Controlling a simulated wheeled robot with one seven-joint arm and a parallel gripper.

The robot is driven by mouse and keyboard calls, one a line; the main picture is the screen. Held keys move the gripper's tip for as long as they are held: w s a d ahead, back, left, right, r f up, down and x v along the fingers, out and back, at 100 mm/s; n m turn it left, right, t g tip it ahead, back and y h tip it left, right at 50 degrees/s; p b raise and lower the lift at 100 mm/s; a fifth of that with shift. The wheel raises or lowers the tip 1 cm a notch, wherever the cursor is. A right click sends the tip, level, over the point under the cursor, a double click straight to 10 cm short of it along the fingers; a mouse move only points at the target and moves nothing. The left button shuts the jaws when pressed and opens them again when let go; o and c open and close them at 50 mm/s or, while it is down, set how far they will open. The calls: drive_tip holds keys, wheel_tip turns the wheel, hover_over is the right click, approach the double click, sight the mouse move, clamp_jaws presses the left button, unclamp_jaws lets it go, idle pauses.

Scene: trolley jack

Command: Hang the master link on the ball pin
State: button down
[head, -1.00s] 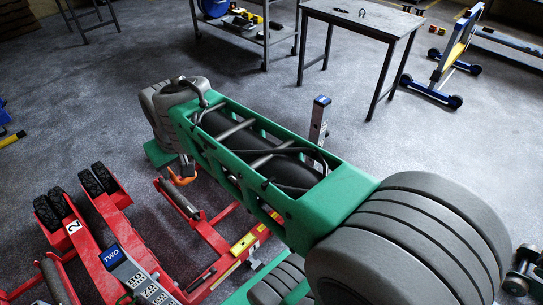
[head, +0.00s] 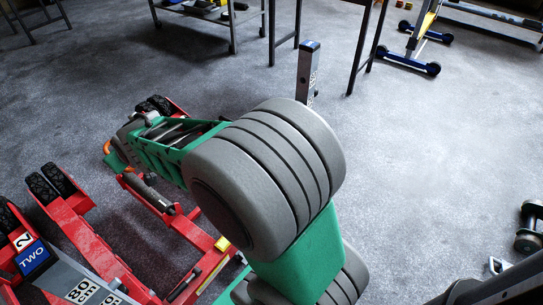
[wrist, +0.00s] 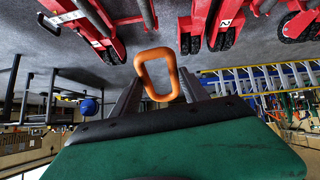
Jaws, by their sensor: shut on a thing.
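The orange master link (wrist: 145,72) is a rounded closed loop in the wrist view. My gripper (wrist: 160,80) is shut on its lower part, and the rest stands clear past the fingertips. In the head view a bit of the link's orange (head: 107,147) shows at the far left end of my green arm, which hides most of my gripper. I cannot pick out the ball pin in either view.
Red trolley jack frames (head: 82,228) with black wheels stand on the floor at left, close beside my arm. A grey post (head: 307,75) with a blue top stands beyond my arm. A blue-footed stand (head: 408,58) is at upper right. Floor at right is mostly clear.

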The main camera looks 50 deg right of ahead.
drive_tip(key=s+d+f+t+b, duration=0.2)
drive_tip(key=s+f+t+b, duration=0.1)
drive_tip(key=s+f+b, duration=0.3)
drive_tip(key=s+d+f+m+h, duration=0.3)
drive_tip(key=s+d+f+h, duration=0.15)
drive_tip(key=d, duration=0.75)
drive_tip(key=s+d+f+m+g+h, duration=0.1)
drive_tip(key=s+d+f+m+h, duration=0.3)
drive_tip(key=d, duration=0.9)
drive_tip(key=s+d+f+m+h, duration=0.25)
drive_tip(key=s+d+h, duration=0.3)
drive_tip(key=d, duration=0.65)
drive_tip(key=w+d+r+m+g+h+b, duration=0.1)
drive_tip(key=d+r+h, duration=0.3)
drive_tip(key=d, duration=0.7)
drive_tip(key=shift+w+m+g+h, duration=0.15)
drive_tip(key=shift+m+g+h, duration=0.65)
drive_tip(key=shift+h, duration=0.6)
drive_tip(key=shift+d+f, duration=0.1)
drive_tip(key=shift+d, duration=0.05)
